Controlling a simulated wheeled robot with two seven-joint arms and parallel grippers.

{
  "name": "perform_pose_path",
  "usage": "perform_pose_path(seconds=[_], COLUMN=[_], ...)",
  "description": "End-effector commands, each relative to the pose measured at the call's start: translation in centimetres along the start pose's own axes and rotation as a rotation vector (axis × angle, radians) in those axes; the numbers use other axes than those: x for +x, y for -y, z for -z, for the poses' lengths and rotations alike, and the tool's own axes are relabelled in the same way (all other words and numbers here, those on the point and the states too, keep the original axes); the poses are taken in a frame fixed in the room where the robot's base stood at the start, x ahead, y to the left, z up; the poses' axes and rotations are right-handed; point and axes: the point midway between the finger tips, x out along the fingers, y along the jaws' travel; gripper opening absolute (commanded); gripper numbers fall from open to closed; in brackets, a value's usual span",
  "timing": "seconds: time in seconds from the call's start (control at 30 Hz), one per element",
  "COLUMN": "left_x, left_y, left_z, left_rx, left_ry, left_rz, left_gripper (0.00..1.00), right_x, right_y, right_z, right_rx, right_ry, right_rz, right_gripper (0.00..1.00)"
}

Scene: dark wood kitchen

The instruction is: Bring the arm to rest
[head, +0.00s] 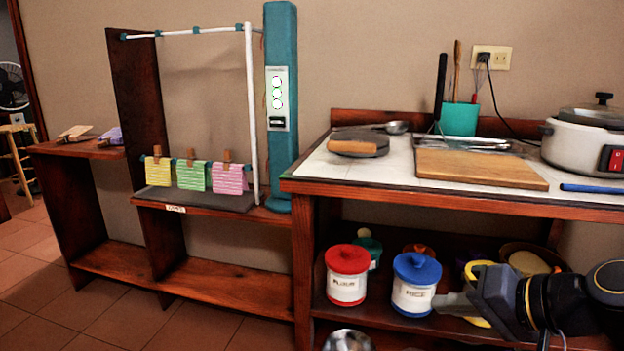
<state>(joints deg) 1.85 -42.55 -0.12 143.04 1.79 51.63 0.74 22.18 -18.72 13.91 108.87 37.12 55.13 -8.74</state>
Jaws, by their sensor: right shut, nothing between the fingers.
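My right gripper (455,303) comes in from the lower right. Its fingers are shut and empty and point left. They show in front of the lower shelf, close to the blue-lidded canister (414,285); I cannot tell whether they touch it. My right arm runs off the right edge of the picture. My left gripper is not in the picture.
The counter (370,178) above the gripper holds a cutting board (482,169) and a rice cooker (585,145). A red-lidded canister (347,275) stands on the lower shelf, left of the blue-lidded one. Floor tiles (90,315) are clear at the lower left.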

Motion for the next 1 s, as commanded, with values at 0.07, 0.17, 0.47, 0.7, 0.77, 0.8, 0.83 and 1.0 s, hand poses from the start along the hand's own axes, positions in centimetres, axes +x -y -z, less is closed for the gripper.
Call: perform_pose_path(seconds=[0.07, 0.17, 0.47, 0.7, 0.77, 0.8, 0.83, 1.0], left_x=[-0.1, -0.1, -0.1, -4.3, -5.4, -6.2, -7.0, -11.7], left_y=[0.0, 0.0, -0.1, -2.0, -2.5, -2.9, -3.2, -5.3], left_z=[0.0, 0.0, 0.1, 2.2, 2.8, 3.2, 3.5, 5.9], left_rx=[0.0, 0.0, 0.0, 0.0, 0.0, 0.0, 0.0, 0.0], left_ry=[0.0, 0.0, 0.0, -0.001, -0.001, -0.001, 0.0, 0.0], left_rz=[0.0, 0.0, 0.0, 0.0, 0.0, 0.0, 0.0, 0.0], left_gripper=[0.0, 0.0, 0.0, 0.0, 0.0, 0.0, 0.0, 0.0], right_x=[-0.3, -0.6, -1.1, -3.8, -4.6, -5.1, -5.5, -8.6], right_y=[-2.4, -5.4, -12.4, -9.8, -8.8, -8.0, -7.4, -3.1], right_z=[-4.8, -9.0, -18.4, -17.5, -16.9, -16.5, -16.1, -13.8], right_rx=[-0.043, -0.084, -0.201, -0.219, -0.219, -0.219, -0.219, -0.218], right_ry=[0.042, 0.078, 0.158, 0.17, 0.17, 0.17, 0.17, 0.17], right_rz=[-0.099, -0.193, -0.363, -0.388, -0.387, -0.387, -0.387, -0.387], right_gripper=[0.0, 0.0, 0.0, 0.0, 0.0, 0.0, 0.0, 0.0])
